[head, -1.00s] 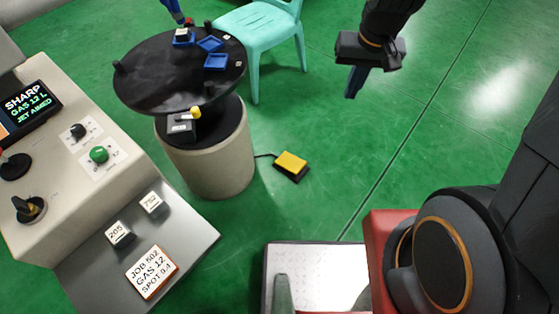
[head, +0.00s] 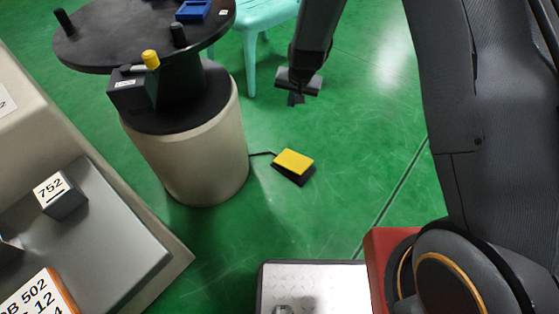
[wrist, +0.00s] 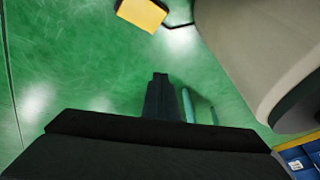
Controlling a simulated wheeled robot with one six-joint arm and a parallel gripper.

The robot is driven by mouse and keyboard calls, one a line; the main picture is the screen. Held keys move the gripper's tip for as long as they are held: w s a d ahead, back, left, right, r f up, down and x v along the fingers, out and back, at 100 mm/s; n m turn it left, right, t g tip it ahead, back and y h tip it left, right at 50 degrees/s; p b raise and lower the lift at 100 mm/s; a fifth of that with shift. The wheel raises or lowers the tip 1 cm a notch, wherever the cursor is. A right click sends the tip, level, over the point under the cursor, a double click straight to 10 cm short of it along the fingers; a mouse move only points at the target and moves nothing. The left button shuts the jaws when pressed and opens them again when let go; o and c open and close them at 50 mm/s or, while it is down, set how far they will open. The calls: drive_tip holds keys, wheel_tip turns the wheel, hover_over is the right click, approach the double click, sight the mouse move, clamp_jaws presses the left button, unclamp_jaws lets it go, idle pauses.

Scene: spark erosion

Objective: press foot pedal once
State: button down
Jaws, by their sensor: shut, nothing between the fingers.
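The foot pedal (head: 294,162) has a yellow top on a dark base and lies on the green floor, just right of the round pedestal. A dark cable runs from it toward the pedestal. In the wrist view the pedal (wrist: 143,13) shows at the top edge, partly cut off. My gripper (head: 296,100) is shut and empty. It hangs above the floor, beyond the pedal in the head view, pointing down and apart from it. In the wrist view the shut fingers (wrist: 160,92) show as one dark block.
The pale pedestal (head: 200,160) with a dark round table top (head: 110,45) stands left of the pedal. A turquoise chair (head: 250,60) stands behind. A grey machine ledge (head: 100,250) with a 752 block (head: 60,197) is at lower left. Floor right of the pedal is clear.

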drive_tip(key=w+a+f+b, duration=0.2)
drive_tip(key=f+b, duration=0.2)
drive_tip(key=f, duration=0.4)
drive_tip(key=w+a+f+b, duration=0.3)
drive_tip(key=f+b, duration=0.1)
drive_tip(key=f, duration=0.5)
drive_tip(key=w+a+f+t+b, duration=0.1)
drive_tip(key=w+a+f+b, duration=0.1)
drive_tip(key=f, duration=0.6)
drive_tip(key=shift+w+a+f+m+b, duration=0.2)
drive_tip(key=shift+w+f+m+b, duration=0.3)
drive_tip(key=shift+b, duration=0.75)
drive_tip(key=shift+r, duration=0.1)
drive_tip(key=shift+s+d+f+b, duration=0.35)
drive_tip(key=shift+f+b, duration=0.45)
drive_tip(key=shift+f, duration=0.6)
drive_tip(key=shift+s+d+f+b, duration=0.2)
drive_tip(key=shift+d+f+b, duration=0.2)
drive_tip(key=shift+f+b, duration=0.65)
drive_tip(key=shift+s+d+f+b, duration=0.3)
drive_tip(key=shift+d+f+b, duration=0.15)
drive_tip(key=shift+f, duration=1.25)
drive_tip(key=shift+f, duration=0.1)
drive_tip(key=shift+s+f, duration=0.1)
drive_tip(key=shift+f, duration=0.15)
drive_tip(key=shift+d+f, duration=0.15)
drive_tip(key=shift+f, duration=0.1)
